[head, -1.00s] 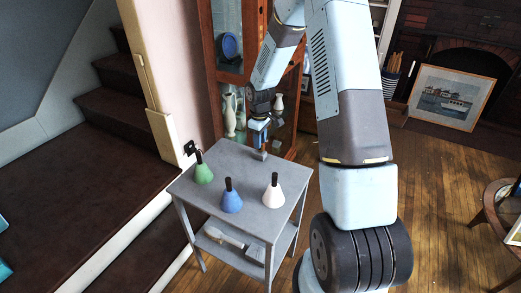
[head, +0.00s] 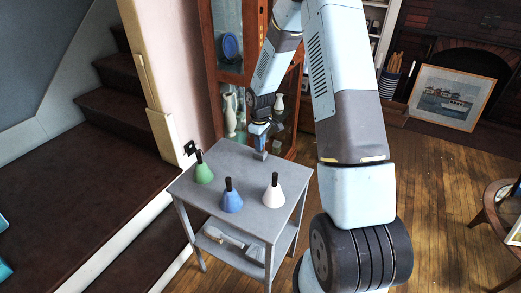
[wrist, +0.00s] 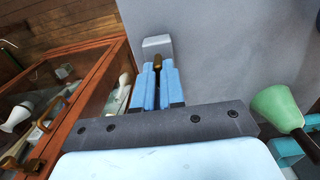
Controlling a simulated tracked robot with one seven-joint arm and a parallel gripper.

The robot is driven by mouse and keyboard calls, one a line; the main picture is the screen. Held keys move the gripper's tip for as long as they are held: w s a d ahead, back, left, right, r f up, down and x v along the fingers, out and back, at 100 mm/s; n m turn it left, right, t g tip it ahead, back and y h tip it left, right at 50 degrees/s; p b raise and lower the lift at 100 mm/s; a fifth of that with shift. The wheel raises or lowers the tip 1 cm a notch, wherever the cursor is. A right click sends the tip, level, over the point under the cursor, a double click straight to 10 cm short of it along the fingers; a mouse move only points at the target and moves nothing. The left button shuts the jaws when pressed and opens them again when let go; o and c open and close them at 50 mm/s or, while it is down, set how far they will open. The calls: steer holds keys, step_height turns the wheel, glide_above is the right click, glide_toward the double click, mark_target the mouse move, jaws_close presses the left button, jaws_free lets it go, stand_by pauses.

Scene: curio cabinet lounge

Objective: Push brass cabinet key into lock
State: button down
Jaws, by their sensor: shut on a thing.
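My gripper (wrist: 158,88) has its two blue fingers closed on the brass cabinet key (wrist: 158,64). Only a small brownish-gold part of the key shows between the fingertips. The tips are right by a small grey block (wrist: 157,43) on the grey side table; I cannot tell whether the key touches it. In the head view my gripper (head: 260,130) is over the table's back corner, just above the block (head: 260,154), and hides the key. The wooden glass-fronted cabinet (head: 230,76) stands behind the table. I cannot make out a lock on it.
Green (head: 203,173), blue (head: 231,201) and white (head: 273,196) cone-shaped objects with black tops stand on the side table (head: 236,163). A brush-like object (head: 223,235) lies on its lower shelf. A framed picture (head: 451,97) leans at the right.

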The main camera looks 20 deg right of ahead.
steer(key=shift+r, duration=0.1)
stand_by(0.3)
steer(key=shift+r, duration=3.45)
stand_by(0.9)
steer(key=w+d+r+m+t+y, duration=0.2)
steer(key=w+r+m+y, duration=0.35)
steer(key=r, duration=0.25)
steer(key=w+d+r+m+t+y, duration=0.2)
steer(key=w+d+r+m+y, duration=0.1)
steer(key=w+r+m+y, duration=0.35)
steer(key=w+d+r+m+t, duration=0.3)
steer(key=d+r, duration=0.3)
steer(key=r, duration=0.4)
steer(key=w+d+r+m+t, duration=0.3)
steer(key=d+r+t, duration=0.2)
steer(key=r, duration=0.6)
steer(key=shift+w+d+r+t+y, duration=0.25)
steer(key=shift+d+t+y, duration=0.15)
steer(key=shift+d, duration=0.25)
